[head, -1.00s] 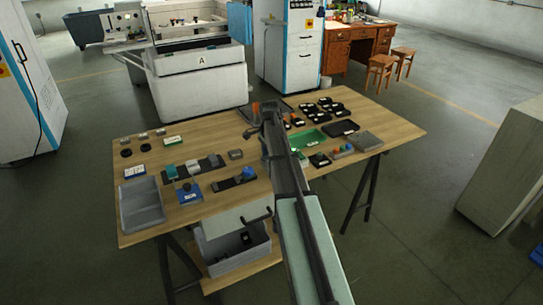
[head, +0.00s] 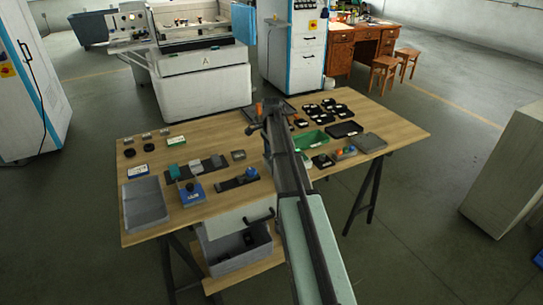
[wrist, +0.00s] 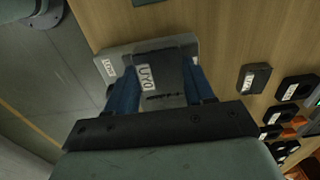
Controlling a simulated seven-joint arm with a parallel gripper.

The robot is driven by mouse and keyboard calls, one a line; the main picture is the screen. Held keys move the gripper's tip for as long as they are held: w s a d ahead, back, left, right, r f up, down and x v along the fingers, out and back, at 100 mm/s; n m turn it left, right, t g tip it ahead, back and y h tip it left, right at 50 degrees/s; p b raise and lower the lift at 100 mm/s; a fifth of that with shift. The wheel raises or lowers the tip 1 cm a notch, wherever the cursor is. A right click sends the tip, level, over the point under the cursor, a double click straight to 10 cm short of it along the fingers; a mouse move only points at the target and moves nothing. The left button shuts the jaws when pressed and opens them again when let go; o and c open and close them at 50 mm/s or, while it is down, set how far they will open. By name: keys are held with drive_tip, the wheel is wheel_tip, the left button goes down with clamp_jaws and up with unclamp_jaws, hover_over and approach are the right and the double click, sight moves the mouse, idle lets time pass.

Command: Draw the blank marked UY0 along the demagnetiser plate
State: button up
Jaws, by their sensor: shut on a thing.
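The blank marked UY0 (wrist: 165,58) is a dark grey block with a white label. It is between the two blue fingers of my gripper (wrist: 162,70), which is shut on it. Under it in the wrist view lies a flat, lighter grey plate (wrist: 112,53) with a small white label I cannot read; it looks like the demagnetiser plate. The blank overlaps the plate, but I cannot tell whether they touch. In the head view my arm reaches to the back edge of the table, beside a dark flat plate (head: 287,112). The blank and fingers are hidden there.
Several black labelled blocks (head: 328,108) lie right of my arm; one (wrist: 254,78) is close in the wrist view. An orange knob (head: 259,109) stands by the arm's end. The table edge is close to the plate.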

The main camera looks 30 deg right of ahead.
drive_tip(key=shift+r, duration=2.7)
